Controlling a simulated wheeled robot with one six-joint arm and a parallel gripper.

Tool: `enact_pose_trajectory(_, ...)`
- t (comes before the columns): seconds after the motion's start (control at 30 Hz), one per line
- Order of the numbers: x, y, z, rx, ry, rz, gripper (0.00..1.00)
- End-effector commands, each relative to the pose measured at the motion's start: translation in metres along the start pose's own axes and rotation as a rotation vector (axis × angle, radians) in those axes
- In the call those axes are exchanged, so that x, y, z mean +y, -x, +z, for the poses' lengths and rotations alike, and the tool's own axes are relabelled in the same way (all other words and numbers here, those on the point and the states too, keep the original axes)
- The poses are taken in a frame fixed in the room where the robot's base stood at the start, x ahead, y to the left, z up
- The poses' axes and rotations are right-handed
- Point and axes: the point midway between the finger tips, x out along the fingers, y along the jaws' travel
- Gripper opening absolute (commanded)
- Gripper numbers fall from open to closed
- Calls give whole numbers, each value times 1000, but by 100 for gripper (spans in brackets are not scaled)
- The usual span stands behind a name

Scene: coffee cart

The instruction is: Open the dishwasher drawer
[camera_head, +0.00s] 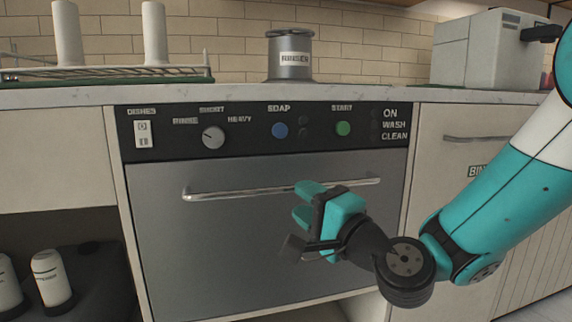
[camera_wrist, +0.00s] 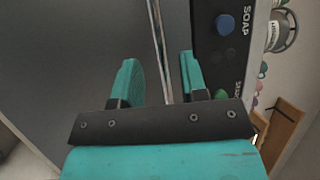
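The dishwasher drawer (camera_head: 210,245) is a flat grey front below a black control panel (camera_head: 258,132), and it looks closed. Its long silver bar handle (camera_head: 240,190) runs across the upper part of the front. My gripper (camera_head: 300,203) is in front of the right half of the handle, its teal fingers apart. In the wrist view, the handle (camera_wrist: 158,40) passes lengthwise between the two open fingers of my gripper (camera_wrist: 160,80). I cannot tell whether the fingers touch the bar.
A rinse-labelled canister (camera_head: 290,60) and a dish rack (camera_head: 110,73) stand on the counter (camera_head: 380,95). A grey machine (camera_head: 485,50) is at the right. A cupboard (camera_head: 460,190) with a bar handle stands right of the dishwasher. Bottles (camera_head: 50,278) sit on the lower left shelf.

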Motion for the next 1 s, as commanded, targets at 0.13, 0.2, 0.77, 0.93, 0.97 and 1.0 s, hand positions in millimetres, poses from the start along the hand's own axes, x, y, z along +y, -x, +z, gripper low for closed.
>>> enact_pose_trajectory(0.13,-6,-28,0,-2,1,0,40)
enact_pose_trajectory(0.2,-6,-36,0,-2,1,0,40)
enact_pose_trajectory(0.77,0,-52,0,1,1,-1,28)
enact_pose_trajectory(0.93,0,-51,0,0,1,-1,0)
enact_pose_trajectory(0.97,0,-51,0,0,1,-1,0)
enact_pose_trajectory(1.0,0,-51,0,0,1,-1,0)
